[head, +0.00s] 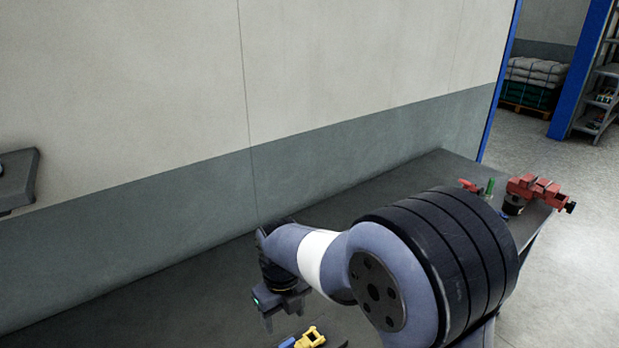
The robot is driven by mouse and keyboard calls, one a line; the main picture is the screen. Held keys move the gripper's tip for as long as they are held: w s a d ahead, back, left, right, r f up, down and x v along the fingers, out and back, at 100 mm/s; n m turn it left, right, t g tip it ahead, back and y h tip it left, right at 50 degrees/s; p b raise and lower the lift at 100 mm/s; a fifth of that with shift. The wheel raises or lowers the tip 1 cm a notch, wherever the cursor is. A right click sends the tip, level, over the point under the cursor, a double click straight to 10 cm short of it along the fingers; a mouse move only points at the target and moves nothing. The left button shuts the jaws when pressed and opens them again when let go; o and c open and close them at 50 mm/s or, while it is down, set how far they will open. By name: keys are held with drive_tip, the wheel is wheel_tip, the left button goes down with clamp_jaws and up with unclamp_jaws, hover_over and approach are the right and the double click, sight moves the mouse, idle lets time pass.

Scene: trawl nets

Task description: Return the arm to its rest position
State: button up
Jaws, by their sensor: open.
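My arm reaches across the lower middle of the head view, over a dark workbench (165,298). My gripper (283,322) points down near the bottom edge, with its fingers apart and nothing visible between them. A yellow object (311,338) with a bit of blue beside it lies just right of and below the fingers, apart from them in the picture. It is partly cut off by the lower edge of the view.
A red vise (538,192) stands at the bench's far right corner. Small red and green items (490,186) lie beside it, partly behind my arm. A wall (190,220) runs along the bench's back. The bench left of my gripper is clear. Open floor (570,260) lies at right.

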wheel_tip(320, 180, down, 9)
drive_tip(key=shift+r, duration=0.1)
drive_tip(key=shift+s+r+n+b, duration=0.1)
drive_tip(key=shift+n+b, duration=0.3)
drive_tip(key=shift+b, duration=0.5)
drive_tip(key=n+b, duration=0.2)
drive_tip(key=b, duration=0.3)
drive_tip(key=shift+a, duration=0.1)
